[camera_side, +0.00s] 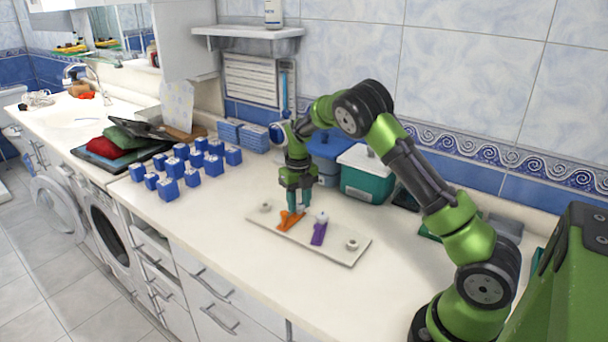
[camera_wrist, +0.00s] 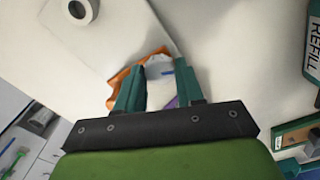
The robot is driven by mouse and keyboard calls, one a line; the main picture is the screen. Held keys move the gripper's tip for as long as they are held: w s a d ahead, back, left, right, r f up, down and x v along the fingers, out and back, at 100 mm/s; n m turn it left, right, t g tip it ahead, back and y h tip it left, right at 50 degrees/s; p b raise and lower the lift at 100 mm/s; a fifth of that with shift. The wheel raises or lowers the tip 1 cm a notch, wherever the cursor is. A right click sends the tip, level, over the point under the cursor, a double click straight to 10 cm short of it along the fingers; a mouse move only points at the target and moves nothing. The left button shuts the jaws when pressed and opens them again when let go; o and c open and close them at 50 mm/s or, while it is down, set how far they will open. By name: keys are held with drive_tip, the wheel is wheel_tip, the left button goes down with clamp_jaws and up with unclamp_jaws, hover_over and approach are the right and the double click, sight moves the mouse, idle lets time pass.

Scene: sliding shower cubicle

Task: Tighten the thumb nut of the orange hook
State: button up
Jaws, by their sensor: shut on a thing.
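The orange hook (camera_side: 290,222) lies on a pale flat board (camera_side: 335,256) on the counter. My gripper (camera_side: 298,207) points down over the hook's far end. Its teal fingers hide the thumb nut in the side view. In the wrist view, a whitish piece, apparently the thumb nut (camera_wrist: 158,69), sits between my fingers (camera_wrist: 160,78), with part of the orange hook (camera_wrist: 120,77) beside the left finger. My gripper is shut on this nut. How far the nut is turned cannot be seen.
A purple hook (camera_side: 319,234) with a pale nut (camera_side: 322,217) is close to the right of my gripper. White round pieces stand at the board's left (camera_side: 265,206) and right (camera_side: 351,244). Blue cubes (camera_side: 168,189) stand to the left; a teal box (camera_side: 366,182) stands behind. The counter's front is clear.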

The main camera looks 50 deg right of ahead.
drive_tip(key=shift+m, duration=0.3)
drive_tip(key=m, duration=0.5)
idle(0.4)
drive_tip(key=m, duration=0.3)
drive_tip(key=shift+f, duration=0.1)
drive_tip(key=shift+m, duration=0.9)
